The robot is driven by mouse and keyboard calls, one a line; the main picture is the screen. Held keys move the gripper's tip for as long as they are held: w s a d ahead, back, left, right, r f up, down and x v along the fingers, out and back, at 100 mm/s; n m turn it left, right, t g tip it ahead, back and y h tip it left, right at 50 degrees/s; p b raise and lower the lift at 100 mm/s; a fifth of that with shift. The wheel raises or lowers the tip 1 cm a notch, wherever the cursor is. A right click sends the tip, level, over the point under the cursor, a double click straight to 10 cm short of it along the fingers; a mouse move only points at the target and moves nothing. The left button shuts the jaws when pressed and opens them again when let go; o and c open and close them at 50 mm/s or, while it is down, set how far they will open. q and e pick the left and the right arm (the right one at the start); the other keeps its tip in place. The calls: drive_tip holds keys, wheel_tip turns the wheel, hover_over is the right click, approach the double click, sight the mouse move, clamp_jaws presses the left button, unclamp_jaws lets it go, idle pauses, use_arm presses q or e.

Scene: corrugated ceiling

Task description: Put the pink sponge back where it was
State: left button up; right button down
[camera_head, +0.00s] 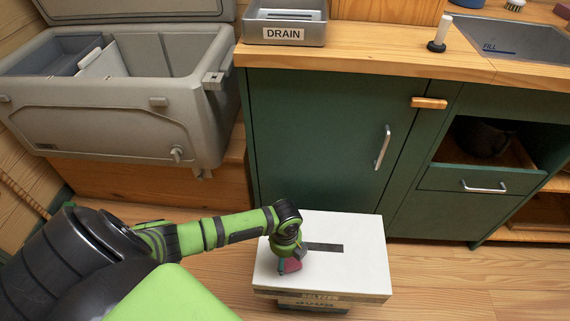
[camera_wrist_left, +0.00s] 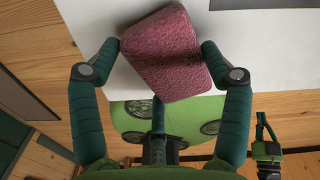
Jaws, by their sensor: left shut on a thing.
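The pink sponge (camera_wrist_left: 163,55) is a rough pink block held tilted between the two fingers of my left gripper (camera_wrist_left: 161,58) in the left wrist view. In the head view my left gripper (camera_head: 288,258) is over the front left part of a white-topped box (camera_head: 352,262), and the sponge (camera_head: 290,266) shows just below it. I cannot tell whether the sponge touches the box top. The box has a dark slot-like strip (camera_head: 323,248) on top, behind and to the right of the gripper.
A green cabinet (camera_head: 310,150) with a wooden counter stands behind the box. A metal drain tray (camera_head: 284,30) and a sink marked FILL (camera_head: 520,42) are on the counter. An open grey cooler (camera_head: 185,130) stands at the left. The wooden floor (camera_head: 450,290) right of the box is clear.

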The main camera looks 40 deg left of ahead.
use_arm(q)
drive_tip(key=shift+f, duration=0.25)
drive_tip(key=o, duration=1)
use_arm(e)
drive_tip(key=shift+r, duration=0.1)
use_arm(q)
drive_tip(key=shift+r, duration=0.2)
wheel_tip(320, 180, up, 12)
drive_tip(key=p, duration=0.3)
drive_tip(key=shift+f+p, duration=0.2)
drive_tip(key=shift+p, duration=0.1)
use_arm(e)
drive_tip(key=shift+w+d+t, duration=0.45)
drive_tip(key=shift+d+t, duration=0.05)
drive_tip(key=shift+t, duration=0.3)
